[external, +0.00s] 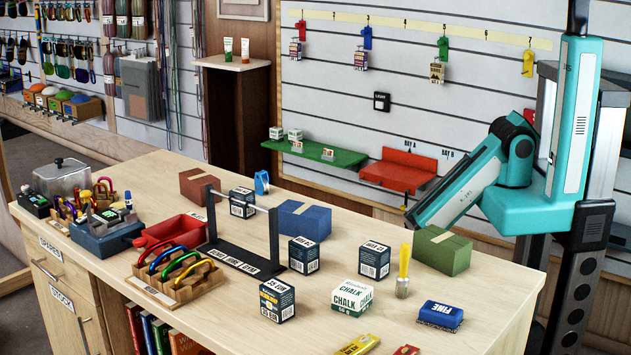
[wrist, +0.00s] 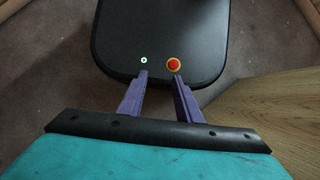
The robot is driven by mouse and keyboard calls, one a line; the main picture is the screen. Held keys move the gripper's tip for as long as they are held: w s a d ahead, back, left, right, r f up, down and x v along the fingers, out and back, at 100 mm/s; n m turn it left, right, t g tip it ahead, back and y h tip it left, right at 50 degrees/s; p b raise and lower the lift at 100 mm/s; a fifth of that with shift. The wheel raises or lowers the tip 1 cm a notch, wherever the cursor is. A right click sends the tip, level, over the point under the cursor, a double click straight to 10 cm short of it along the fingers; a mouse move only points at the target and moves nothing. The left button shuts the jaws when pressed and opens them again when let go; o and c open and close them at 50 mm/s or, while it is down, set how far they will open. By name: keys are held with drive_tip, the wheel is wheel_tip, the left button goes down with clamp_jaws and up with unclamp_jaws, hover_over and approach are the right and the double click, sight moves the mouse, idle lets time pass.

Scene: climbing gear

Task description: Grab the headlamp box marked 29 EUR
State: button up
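Several dark headlamp-style boxes stand on the wooden table in the external view: one at the back (external: 243,203), one in the middle (external: 304,255), one right of it (external: 375,260), and one at the front (external: 277,300) with a yellow-printed face. Their top price labels are small and turned; I cannot surely read which says 29 EUR. My gripper (wrist: 160,77) shows in the wrist view with two purple fingers apart and nothing between them. It is away from the boxes, above a black rounded surface with a red button. The gripper itself is hidden in the external view.
A chalk box (external: 352,300), a yellow-handled brush (external: 403,270), a blue block (external: 440,315) and a green box (external: 442,250) stand near the dark boxes. A bare strip lies along the table's right end.

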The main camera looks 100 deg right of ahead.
drive_tip(key=o, duration=0.9)
